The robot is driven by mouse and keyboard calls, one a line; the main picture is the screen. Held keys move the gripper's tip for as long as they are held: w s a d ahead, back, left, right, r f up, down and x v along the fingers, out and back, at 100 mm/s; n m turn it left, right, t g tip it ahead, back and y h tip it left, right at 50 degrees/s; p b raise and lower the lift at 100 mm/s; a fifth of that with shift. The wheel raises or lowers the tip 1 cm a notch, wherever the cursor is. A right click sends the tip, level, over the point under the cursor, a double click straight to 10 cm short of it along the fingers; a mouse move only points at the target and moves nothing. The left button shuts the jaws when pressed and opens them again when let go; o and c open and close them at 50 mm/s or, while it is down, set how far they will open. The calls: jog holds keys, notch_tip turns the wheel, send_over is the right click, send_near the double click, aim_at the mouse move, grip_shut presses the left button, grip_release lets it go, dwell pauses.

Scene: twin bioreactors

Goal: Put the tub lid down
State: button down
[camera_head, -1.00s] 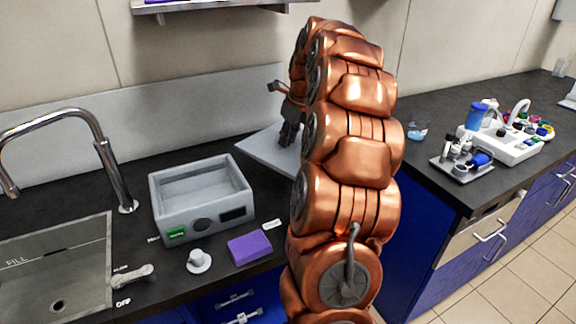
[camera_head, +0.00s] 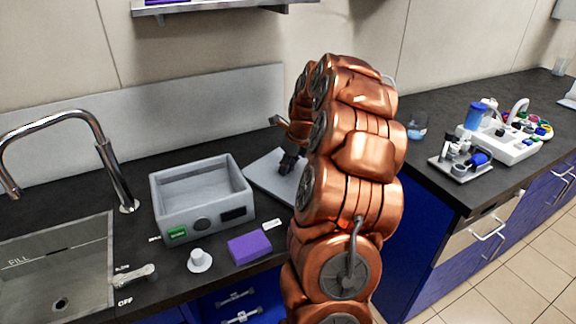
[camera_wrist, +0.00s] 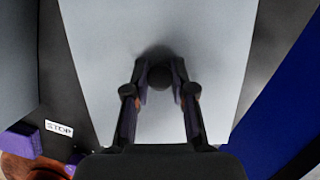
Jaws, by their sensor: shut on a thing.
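The tub lid (camera_head: 265,176) is a flat light-grey plate right of the tub. It fills the middle of the wrist view (camera_wrist: 110,40). My gripper (camera_head: 290,163) is shut on the dark round knob of the lid; the knob shows between the fingertips (camera_wrist: 160,76). The lid looks about level, low over or on the dark counter; I cannot tell whether it touches. My copper arm hides its right part in the head view. The open grey tub (camera_head: 203,218) stands on the counter, empty as far as I see.
A purple block (camera_head: 249,247) and a white knobbed piece (camera_head: 200,261) sit before the tub. The sink (camera_head: 50,270) and tap (camera_head: 115,170) are at left. A "STOP" label (camera_wrist: 59,128) lies near the lid. The blue cabinet front (camera_wrist: 285,110) drops away beyond the counter edge.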

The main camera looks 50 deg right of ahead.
jog(key=c, duration=1)
grip_release()
jog(key=shift+f, duration=0.1)
jog(key=shift+o, duration=0.2)
